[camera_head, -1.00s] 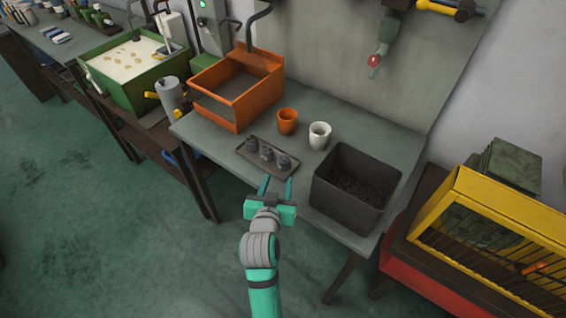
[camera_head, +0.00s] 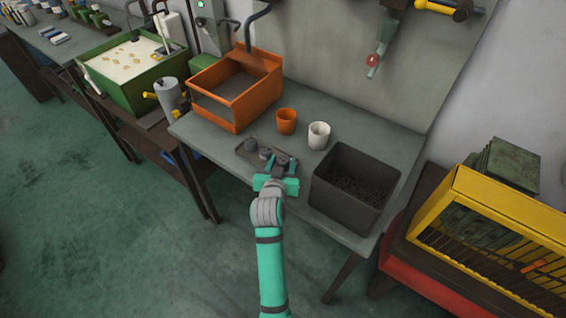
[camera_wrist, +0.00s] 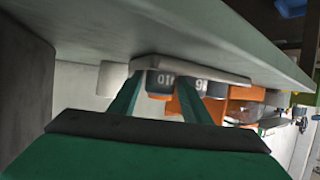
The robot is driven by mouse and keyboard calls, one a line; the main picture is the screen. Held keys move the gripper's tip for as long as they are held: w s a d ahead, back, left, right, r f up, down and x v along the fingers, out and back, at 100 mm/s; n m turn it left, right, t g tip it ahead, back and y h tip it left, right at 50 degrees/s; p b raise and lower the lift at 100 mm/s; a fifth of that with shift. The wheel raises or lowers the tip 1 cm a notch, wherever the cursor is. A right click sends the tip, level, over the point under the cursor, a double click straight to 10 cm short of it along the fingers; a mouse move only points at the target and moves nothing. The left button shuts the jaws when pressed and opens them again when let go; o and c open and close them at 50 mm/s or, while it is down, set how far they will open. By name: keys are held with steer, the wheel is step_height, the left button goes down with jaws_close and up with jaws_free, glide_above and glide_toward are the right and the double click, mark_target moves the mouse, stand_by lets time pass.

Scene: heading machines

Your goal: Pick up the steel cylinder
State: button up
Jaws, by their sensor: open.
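Three grey steel cylinders stand in a row on a small dark tray (camera_head: 240,153) on the workbench. The left one (camera_head: 250,144) and the middle one (camera_head: 265,153) are clear of my gripper. The right one (camera_head: 282,160) is between or just beyond the fingertips of my gripper (camera_head: 281,163), which is open. In the wrist view the picture is upside down. A numbered cylinder (camera_wrist: 160,80) shows between the open fingers of my gripper (camera_wrist: 158,92), and another numbered cylinder (camera_wrist: 201,86) is to its right. I see no clear contact.
A dark bin (camera_head: 345,205) stands close to the right of my gripper. A white cup (camera_head: 319,135) and an orange cup (camera_head: 286,121) stand behind the tray. An orange open-topped box (camera_head: 235,100) is at the back left of the workbench (camera_head: 415,140).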

steer(key=shift+w+f, duration=0.2)
steer(key=shift+w, duration=0.25)
steer(key=c, duration=1)
steer(key=shift+r, duration=0.15)
